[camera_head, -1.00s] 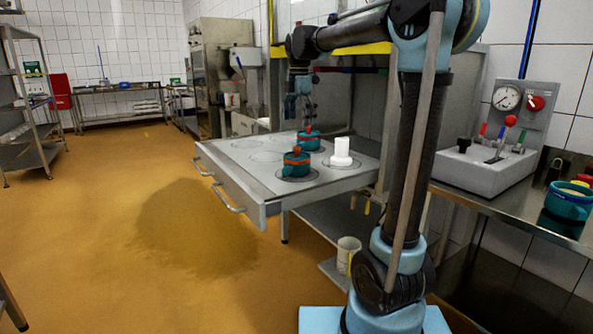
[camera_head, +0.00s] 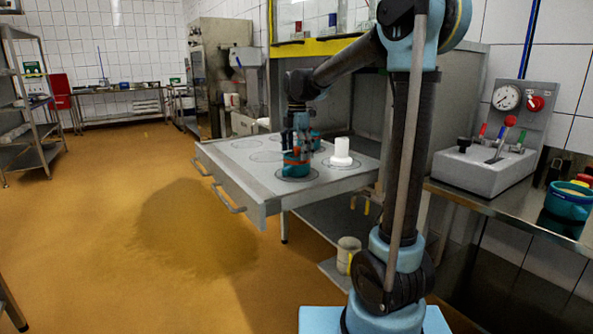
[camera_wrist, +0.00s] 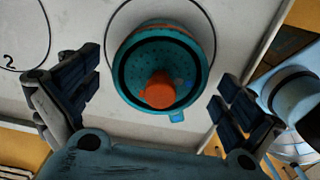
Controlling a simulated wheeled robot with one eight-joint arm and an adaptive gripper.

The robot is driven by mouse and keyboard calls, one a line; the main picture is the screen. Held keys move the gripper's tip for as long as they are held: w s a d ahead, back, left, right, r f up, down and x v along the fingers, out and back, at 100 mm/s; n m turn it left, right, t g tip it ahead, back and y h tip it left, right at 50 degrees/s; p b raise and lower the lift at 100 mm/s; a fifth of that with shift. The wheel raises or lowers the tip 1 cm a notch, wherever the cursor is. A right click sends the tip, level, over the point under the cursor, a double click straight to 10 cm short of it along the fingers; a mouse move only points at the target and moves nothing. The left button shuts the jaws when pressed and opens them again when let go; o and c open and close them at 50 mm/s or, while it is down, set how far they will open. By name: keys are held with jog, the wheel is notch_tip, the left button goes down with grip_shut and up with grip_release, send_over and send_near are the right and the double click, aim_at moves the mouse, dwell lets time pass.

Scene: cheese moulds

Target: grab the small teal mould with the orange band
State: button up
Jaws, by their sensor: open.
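The small teal mould with an orange band (camera_head: 296,168) stands on the near part of the grey pull-out tray. In the wrist view, the same mould (camera_wrist: 160,68) shows from above, with a teal lid, a dark ring and an orange knob. My gripper (camera_head: 295,152) is right above it, pointing down. In the wrist view, my gripper's (camera_wrist: 155,105) two dark fingers are spread wide on either side of the mould, with clear gaps. A second teal mould (camera_head: 314,141) is partly hidden behind my gripper.
The tray (camera_head: 222,178) has marked circles, some empty, at its far left. A white stepped cylinder (camera_head: 342,153) stands close to the right of the mould. A press unit with a gauge (camera_head: 500,130) and another teal pot (camera_head: 568,201) stand on the right counter.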

aim_at(296, 165)
jog(key=shift+a+f, duration=0.2)
jog(key=shift+f, duration=2.45)
jog(key=shift+c, duration=0.2)
jog(key=c, duration=1)
